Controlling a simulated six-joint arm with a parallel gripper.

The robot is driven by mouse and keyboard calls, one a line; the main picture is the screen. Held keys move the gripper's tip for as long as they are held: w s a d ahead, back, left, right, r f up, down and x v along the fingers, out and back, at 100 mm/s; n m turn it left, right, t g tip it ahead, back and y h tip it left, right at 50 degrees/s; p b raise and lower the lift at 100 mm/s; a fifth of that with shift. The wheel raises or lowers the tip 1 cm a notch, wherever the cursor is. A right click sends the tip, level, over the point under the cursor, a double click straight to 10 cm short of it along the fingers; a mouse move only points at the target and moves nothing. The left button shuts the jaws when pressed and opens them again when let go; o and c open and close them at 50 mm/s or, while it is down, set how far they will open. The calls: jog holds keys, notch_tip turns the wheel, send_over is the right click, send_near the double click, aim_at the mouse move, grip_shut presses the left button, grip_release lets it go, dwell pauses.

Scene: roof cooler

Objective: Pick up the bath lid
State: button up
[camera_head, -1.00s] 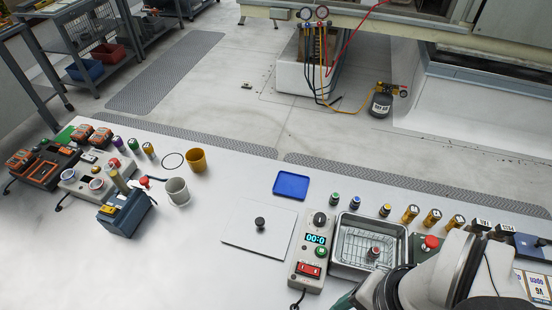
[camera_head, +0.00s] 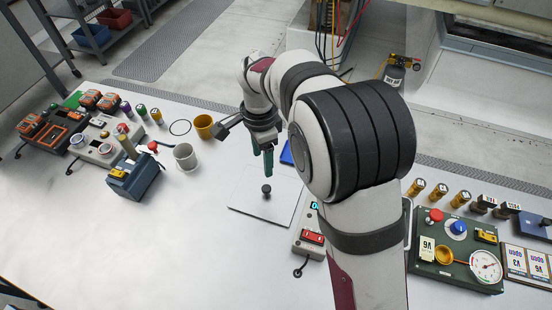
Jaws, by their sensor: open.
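The bath lid (camera_head: 252,208) is a flat, pale square plate with a dark round knob (camera_head: 266,190) near its middle. It lies flat on the white table. My gripper (camera_head: 262,165) hangs above the lid, with its teal fingers pointing down near the knob. The fingers look apart from the knob, with nothing seen between them. My arm hides most of the bath to the right of the lid. Part of its control box (camera_head: 310,238) with a red switch shows beside the lid.
A dark green gauge panel (camera_head: 457,250) lies at right. The front left table is clear.

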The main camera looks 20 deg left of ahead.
aim_at(266, 188)
jog(key=f, duration=1.1)
jog(key=shift+s+d+f, duration=0.15)
jog(key=shift+d+f, duration=0.2)
jog(key=shift+f, duration=0.05)
grip_shut()
jog(key=shift+r, duration=0.1)
